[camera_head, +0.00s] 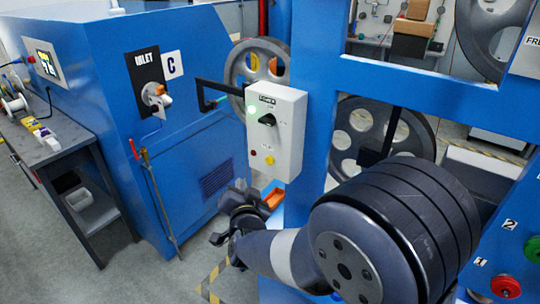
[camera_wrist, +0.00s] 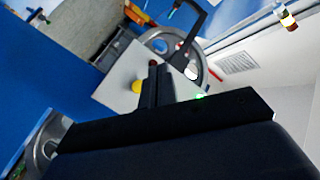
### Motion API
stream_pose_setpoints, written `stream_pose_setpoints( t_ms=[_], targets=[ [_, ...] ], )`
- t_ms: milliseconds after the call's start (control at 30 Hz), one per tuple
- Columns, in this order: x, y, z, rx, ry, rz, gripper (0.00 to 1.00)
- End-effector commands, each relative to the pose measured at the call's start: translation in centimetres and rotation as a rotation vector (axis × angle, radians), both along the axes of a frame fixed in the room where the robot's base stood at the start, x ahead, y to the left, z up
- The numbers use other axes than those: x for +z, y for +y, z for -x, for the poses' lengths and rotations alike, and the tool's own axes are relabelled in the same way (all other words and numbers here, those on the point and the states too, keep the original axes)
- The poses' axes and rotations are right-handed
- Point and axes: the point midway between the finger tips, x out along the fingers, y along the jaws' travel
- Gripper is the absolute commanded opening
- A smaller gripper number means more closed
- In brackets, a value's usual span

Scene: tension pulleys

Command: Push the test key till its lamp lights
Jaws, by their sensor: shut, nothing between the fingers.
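A white control box (camera_head: 291,128) is fixed to the blue frame in the head view. Its face carries a glowing green lamp (camera_head: 252,110), a black rotary knob (camera_head: 267,119) and a yellow button (camera_head: 269,160) low down. The print is too small to tell which control is the test key. My gripper (camera_head: 240,186) is below and left of the box. In the wrist view, its dark fingers (camera_wrist: 153,72) are together and empty, in front of the box face (camera_wrist: 120,75). The yellow button (camera_wrist: 137,87) shows just left of them. Contact cannot be told.
A spoked wheel (camera_head: 256,65) stands behind the box, with a black bar bracket (camera_head: 205,95) at its left. A blue cabinet (camera_head: 150,80) fills the left. Grey floor is open at lower left.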

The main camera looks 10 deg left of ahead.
Motion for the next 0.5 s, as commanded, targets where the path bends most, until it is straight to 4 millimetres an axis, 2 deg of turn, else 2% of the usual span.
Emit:
stream_pose_setpoints(
  t_ms=[267,500],
  targets=[
    [0.0,-0.1,-0.2,0.001,0.000,0.001,0.00],
    [-0.1,-1.0,-2.2,-0.002,0.000,0.000,0.00]
  ],
)
